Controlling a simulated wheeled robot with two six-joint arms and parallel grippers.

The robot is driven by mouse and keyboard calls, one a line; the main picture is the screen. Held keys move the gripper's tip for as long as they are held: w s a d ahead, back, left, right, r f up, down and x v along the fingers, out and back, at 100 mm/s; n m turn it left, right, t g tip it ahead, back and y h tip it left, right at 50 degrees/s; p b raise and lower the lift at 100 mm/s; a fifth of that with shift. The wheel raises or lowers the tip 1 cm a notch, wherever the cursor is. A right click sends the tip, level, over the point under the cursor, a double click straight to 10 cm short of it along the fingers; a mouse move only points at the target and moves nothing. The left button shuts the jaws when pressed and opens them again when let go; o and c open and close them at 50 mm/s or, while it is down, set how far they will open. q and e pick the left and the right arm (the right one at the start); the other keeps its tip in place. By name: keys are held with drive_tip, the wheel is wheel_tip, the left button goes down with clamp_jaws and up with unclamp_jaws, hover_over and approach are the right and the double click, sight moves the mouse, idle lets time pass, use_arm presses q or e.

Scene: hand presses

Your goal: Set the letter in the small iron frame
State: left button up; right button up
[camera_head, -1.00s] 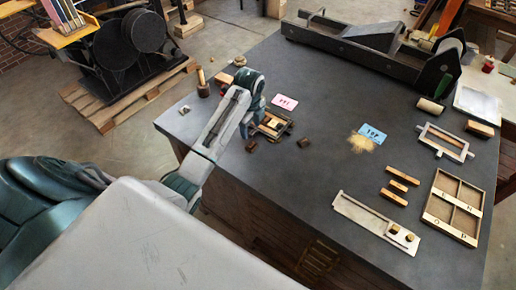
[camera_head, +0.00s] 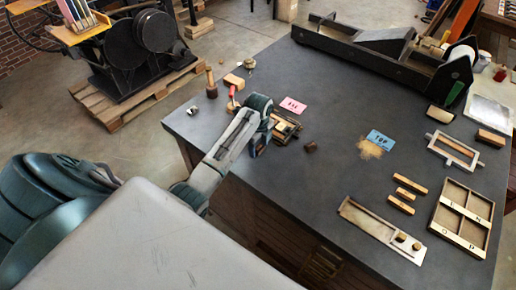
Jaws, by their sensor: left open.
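The small iron frame (camera_head: 296,123) lies on the dark table near a pink card (camera_head: 293,105), with a pale block inside it. My left gripper (camera_head: 257,150) points down just left of the frame; it is open, its fingertips partly hidden by my wrist. I cannot tell whether anything is between its fingers. The letter tray (camera_head: 436,222) at the right has compartments with a few lettered blocks. I cannot make out which letter is meant. My right gripper is not in view.
A blue TOP card (camera_head: 380,139) lies by tan powder (camera_head: 369,150). A larger pale frame (camera_head: 432,147), wooden bars (camera_head: 404,194) and a metal composing tray (camera_head: 364,220) are at the right. A red-handled tool (camera_head: 232,92) stands behind my wrist. A long press (camera_head: 380,62) fills the back.

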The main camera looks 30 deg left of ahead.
sight(258, 147)
use_arm(q)
drive_tip(key=c, duration=0.9)
drive_tip(key=shift+r, duration=2.55)
